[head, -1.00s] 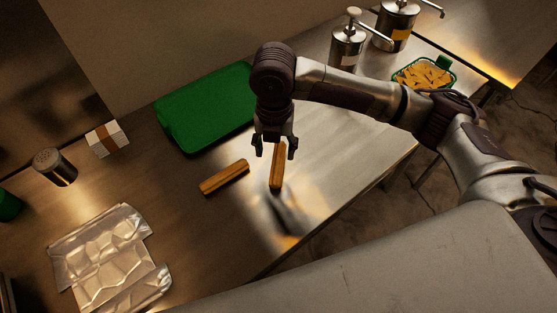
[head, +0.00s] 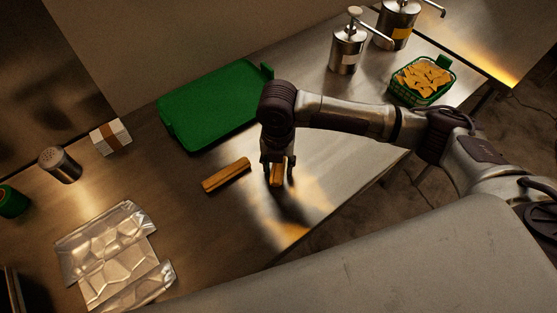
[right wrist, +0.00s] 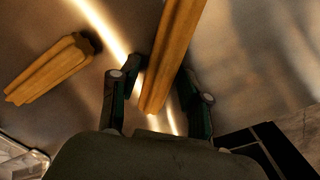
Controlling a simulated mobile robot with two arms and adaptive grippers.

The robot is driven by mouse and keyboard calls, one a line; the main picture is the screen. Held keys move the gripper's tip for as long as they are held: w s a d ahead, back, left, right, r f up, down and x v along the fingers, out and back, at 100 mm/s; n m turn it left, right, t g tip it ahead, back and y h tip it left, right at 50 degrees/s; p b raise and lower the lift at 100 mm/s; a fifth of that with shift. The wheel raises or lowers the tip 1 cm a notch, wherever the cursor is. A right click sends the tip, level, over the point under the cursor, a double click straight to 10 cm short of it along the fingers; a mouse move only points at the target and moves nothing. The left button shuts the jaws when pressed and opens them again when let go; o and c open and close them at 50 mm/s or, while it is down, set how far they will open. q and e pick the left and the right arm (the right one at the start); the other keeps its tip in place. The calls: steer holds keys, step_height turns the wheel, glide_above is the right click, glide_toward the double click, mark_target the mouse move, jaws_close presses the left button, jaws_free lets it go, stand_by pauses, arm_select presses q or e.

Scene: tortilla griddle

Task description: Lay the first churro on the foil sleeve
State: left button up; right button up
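One churro (head: 277,176) lies on the steel counter under my right gripper (head: 277,171). In the right wrist view this churro (right wrist: 172,55) runs between the two fingers of the right gripper (right wrist: 158,105), with gaps showing beside it, so the fingers are open around it. A second churro (head: 226,175) lies just left of it and also shows in the right wrist view (right wrist: 48,70). The crinkled foil sleeve (head: 113,262) lies flat at the lower left, empty. Its edge shows in the right wrist view (right wrist: 20,160). My left gripper is not in view.
A green tray (head: 215,105) lies behind the churros. A shaker (head: 60,165) and a white box with a brown band (head: 110,137) stand at the left. Pump dispensers (head: 347,48) and a green basket of chips (head: 422,80) stand at the back right. The counter between churros and foil is clear.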

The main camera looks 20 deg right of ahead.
jaws_close()
steer(key=shift+r, duration=0.1)
